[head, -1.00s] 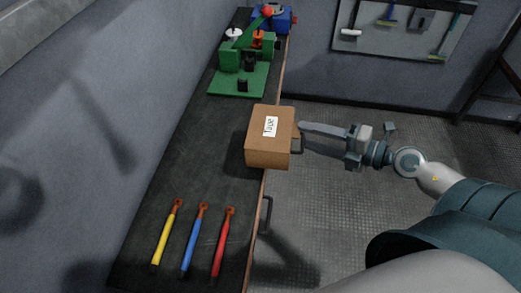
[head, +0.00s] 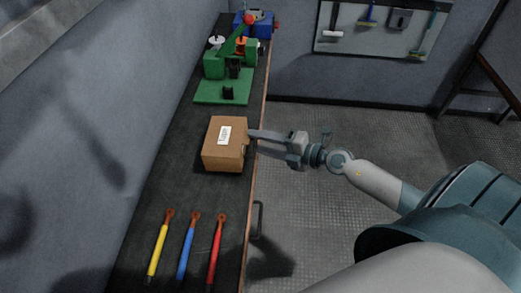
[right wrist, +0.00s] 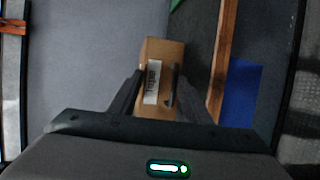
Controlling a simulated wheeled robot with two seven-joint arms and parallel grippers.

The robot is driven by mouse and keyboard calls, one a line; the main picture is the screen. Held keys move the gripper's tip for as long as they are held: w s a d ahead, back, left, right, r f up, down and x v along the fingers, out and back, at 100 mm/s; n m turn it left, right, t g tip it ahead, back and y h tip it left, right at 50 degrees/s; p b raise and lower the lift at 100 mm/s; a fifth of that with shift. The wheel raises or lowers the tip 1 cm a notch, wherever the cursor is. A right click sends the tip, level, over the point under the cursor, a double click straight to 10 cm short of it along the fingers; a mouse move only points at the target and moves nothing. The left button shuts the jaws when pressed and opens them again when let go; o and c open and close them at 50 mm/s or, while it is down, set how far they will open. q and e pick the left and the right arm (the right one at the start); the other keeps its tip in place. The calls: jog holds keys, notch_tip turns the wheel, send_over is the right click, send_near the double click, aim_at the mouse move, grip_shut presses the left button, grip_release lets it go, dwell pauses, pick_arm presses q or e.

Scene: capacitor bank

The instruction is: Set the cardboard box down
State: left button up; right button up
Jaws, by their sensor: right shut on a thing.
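The cardboard box (head: 226,153) is brown with a white label on its top. In the head view it is over the dark bench top, near the bench's right edge; I cannot tell whether its underside touches the bench. My right gripper (head: 252,142) reaches in from the right and is shut on the box's right side. In the right wrist view the box (right wrist: 160,60) shows between the two dark fingers (right wrist: 158,98). My left gripper is not in view.
The bench (head: 180,185) holds a green press (head: 228,80) and a blue object (head: 262,27) behind the box. Yellow (head: 159,248), blue (head: 187,250) and red (head: 216,250) handled tools lie in front. Bare bench lies between box and tools.

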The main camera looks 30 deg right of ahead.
dwell(0.3)
jog(key=shift+f+b, duration=0.95)
jog(key=shift+f, duration=1.1)
jog(key=o, duration=1)
jog(key=shift+s, duration=0.1)
jog(key=b+v, duration=0.5)
jog(key=v, duration=0.7)
jog(key=shift+r, duration=0.1)
